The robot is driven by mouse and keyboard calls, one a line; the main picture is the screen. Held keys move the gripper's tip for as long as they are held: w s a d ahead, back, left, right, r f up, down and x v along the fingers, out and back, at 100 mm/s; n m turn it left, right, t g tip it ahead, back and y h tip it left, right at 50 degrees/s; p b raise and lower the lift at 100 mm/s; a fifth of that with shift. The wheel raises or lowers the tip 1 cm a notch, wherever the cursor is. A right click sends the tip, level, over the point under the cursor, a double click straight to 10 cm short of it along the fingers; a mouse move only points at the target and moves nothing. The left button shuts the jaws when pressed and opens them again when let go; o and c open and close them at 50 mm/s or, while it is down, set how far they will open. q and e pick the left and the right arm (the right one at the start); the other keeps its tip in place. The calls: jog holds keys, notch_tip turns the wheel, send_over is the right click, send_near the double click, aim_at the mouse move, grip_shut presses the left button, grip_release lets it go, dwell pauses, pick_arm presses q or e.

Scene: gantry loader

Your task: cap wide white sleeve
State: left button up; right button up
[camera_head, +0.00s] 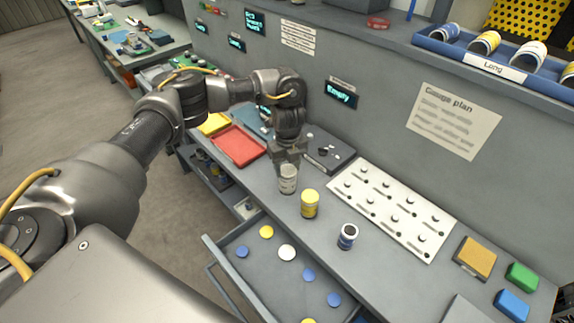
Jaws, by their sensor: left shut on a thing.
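The white sleeve (287,183) stands upright on the grey bench, with a greyish band around it. My left gripper (288,160) points down right over its top, with its fingers at the upper rim. It is shut on what looks like a white cap, mostly hidden between the fingers; I cannot tell whether this cap is fully seated. A loose white cap (287,252) lies in the open drawer (252,275) among blue caps (308,274) and yellow caps (266,232). My right gripper is not in view.
A yellow sleeve (310,204) and a dark blue and white sleeve (347,237) stand close to the right. Behind them lies a white pegged board (392,207). A red tray (238,147) is at the left. Coloured blocks (476,257) sit at the right.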

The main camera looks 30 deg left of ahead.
pick_arm(q)
jog(key=shift+s+f, duration=0.1)
jog(key=shift+f, duration=0.15)
jog(key=o, duration=1)
jog(key=shift+r, duration=0.35)
notch_tip(320, 180, up, 10)
jog(key=shift+r+b, duration=0.15)
jog(key=shift+b, duration=0.3)
